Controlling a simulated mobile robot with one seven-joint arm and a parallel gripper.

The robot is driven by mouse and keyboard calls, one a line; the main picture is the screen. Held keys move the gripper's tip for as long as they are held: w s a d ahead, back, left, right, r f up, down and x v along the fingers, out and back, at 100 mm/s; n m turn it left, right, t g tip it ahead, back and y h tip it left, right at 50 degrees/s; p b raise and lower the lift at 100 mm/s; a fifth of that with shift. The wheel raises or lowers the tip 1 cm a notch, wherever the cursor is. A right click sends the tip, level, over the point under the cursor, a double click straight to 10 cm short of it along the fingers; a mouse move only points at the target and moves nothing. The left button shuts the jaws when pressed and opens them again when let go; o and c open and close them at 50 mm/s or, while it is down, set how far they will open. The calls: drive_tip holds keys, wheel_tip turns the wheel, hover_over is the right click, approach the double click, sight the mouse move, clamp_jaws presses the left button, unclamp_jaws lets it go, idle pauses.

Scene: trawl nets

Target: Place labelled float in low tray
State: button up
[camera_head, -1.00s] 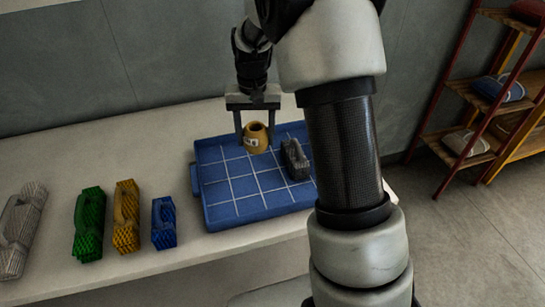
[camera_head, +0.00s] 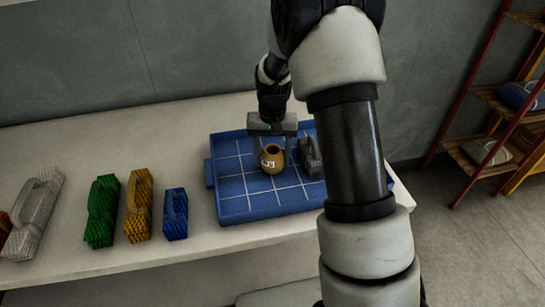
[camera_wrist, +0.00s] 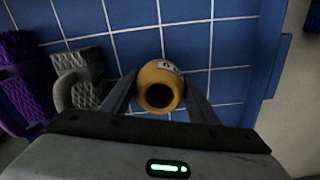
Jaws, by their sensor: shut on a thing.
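The labelled float (camera_head: 272,159) is a yellow, rounded float with a dark hole in its top and a white label on its side. My gripper (camera_head: 272,150) is shut on it, one finger on each side. In the wrist view the float (camera_wrist: 160,86) sits between the two fingers (camera_wrist: 160,95). The low tray (camera_head: 233,208) is blue with a white grid and a low rim. The float is over the tray's middle, at or just above its floor; I cannot tell whether it touches. The tray floor also shows in the wrist view (camera_wrist: 225,45).
A grey net bundle (camera_head: 310,158) is in the tray, right of the float. A purple bundle (camera_wrist: 22,75) shows in the wrist view. Blue (camera_head: 175,214), yellow (camera_head: 138,205), green (camera_head: 102,211) and pale (camera_head: 35,213) bundles lie left of the tray. A shelf rack (camera_head: 495,110) stands right.

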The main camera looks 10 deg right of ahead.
drive_tip(key=shift+f, duration=0.15)
drive_tip(key=o, duration=1)
drive_tip(key=shift+o, duration=0.2)
